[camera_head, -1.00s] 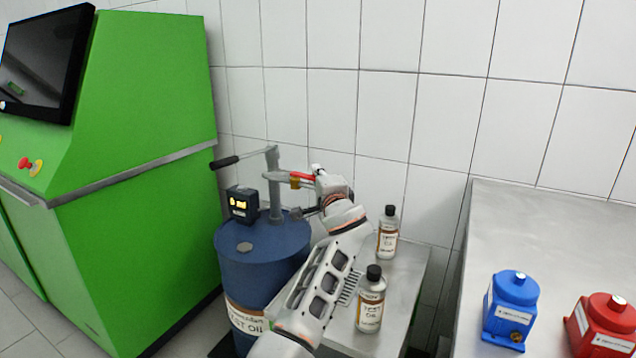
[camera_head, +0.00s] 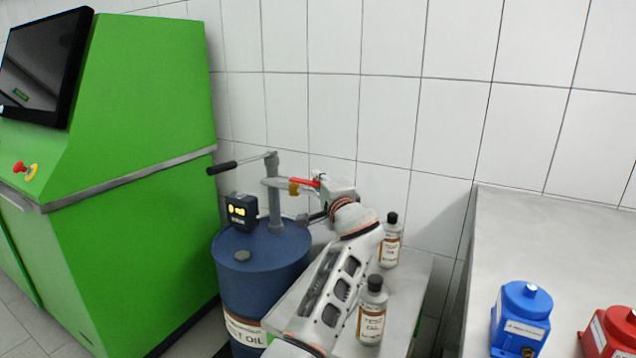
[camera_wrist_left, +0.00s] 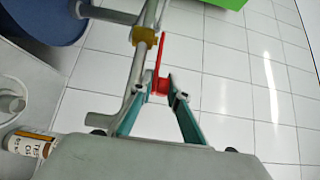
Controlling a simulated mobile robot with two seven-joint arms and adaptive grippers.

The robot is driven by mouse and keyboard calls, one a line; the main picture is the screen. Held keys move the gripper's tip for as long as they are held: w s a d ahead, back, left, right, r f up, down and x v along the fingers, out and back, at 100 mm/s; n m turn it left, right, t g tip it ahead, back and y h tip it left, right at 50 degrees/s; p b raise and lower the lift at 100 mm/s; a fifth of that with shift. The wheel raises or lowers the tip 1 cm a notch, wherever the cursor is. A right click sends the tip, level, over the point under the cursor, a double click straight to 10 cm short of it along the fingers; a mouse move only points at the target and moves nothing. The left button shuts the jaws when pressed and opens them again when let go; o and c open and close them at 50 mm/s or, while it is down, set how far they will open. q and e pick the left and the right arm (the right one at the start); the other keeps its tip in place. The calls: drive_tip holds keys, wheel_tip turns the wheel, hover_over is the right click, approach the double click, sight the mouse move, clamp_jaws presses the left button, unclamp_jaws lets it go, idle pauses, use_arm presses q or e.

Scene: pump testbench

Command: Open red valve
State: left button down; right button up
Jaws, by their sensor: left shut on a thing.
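The red valve lever (camera_head: 307,181) is on the grey pipe of the hand pump (camera_head: 274,190), which stands on the blue oil drum (camera_head: 262,268). A yellow valve body (camera_head: 294,188) sits at the lever's base. My left gripper (camera_head: 318,186) reaches the lever from the right. In the left wrist view, the red lever (camera_wrist_left: 161,68) runs alongside the pipe, and its end lies between the fingertips of my left gripper (camera_wrist_left: 161,88), which are closed on it. My right gripper is in neither view.
A black-and-yellow device (camera_head: 241,211) sits on the drum. Two oil bottles (camera_head: 373,311) stand on the small metal table (camera_head: 412,290) beside my left arm. A blue pump (camera_head: 521,318) and a red pump (camera_head: 610,333) are on the steel bench at right. A green cabinet (camera_head: 140,150) stands left.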

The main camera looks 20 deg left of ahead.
use_arm(q)
drive_tip(key=c, duration=2.1)
unclamp_jaws()
drive_tip(key=shift+s+a+r, duration=0.1)
drive_tip(key=shift+r, duration=0.8)
drive_tip(key=shift+f, duration=0.2)
drive_tip(key=shift+f, duration=0.15)
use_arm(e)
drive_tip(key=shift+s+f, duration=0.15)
